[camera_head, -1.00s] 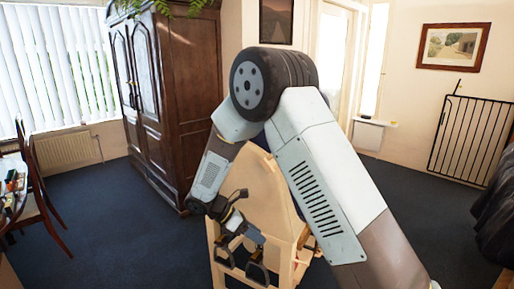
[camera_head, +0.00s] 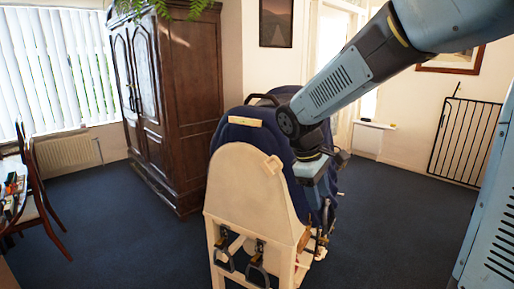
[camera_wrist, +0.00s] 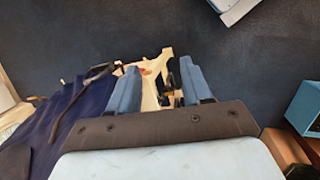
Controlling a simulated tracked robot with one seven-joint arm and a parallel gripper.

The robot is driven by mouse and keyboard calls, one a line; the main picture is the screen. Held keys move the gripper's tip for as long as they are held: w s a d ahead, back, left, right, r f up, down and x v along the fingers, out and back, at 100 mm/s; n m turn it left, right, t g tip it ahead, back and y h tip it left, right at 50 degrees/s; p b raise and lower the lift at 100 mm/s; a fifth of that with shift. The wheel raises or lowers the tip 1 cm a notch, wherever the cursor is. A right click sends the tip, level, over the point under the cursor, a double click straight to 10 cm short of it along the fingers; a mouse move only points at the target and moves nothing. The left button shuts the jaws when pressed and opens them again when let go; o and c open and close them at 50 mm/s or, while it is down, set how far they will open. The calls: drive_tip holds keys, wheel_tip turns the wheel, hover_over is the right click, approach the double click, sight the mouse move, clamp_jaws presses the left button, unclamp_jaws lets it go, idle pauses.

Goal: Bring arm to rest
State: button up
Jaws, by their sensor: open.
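My arm reaches in from the upper right in the head view, and its wrist end (camera_head: 315,168) hangs beside the right side of the wooden stand (camera_head: 250,190). Its fingers cannot be made out there. In the wrist view my gripper (camera_wrist: 159,68) has its two blue fingers apart, with pale wood of the stand and small dark parts showing beyond the gap. I cannot tell whether anything touches the fingers. A dark blue cover (camera_head: 232,133) lies over the stand and also shows at the left of the wrist view (camera_wrist: 75,118).
Two stirrups (camera_head: 257,271) hang at the stand's front. A dark wooden wardrobe (camera_head: 180,100) stands behind to the left, a chair (camera_head: 38,200) at far left. A black gate (camera_head: 467,140) is at the right wall. Blue carpet (camera_head: 120,235) is clear left of the stand.

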drive_tip(key=s+d+r+m+t+y, duration=0.1)
drive_tip(key=s+d+r+m+t, duration=0.1)
drive_tip(key=s+d+r+m, duration=0.2)
drive_tip(key=s+d+r+m+t+y, duration=0.2)
drive_tip(key=s+m, duration=0.4)
drive_tip(key=s, duration=0.5)
drive_tip(key=shift+d+r+t, duration=0.7)
drive_tip(key=shift+d+r, duration=0.25)
drive_tip(key=shift+d, duration=0.05)
drive_tip(key=shift+s, duration=0.1)
idle(0.6)
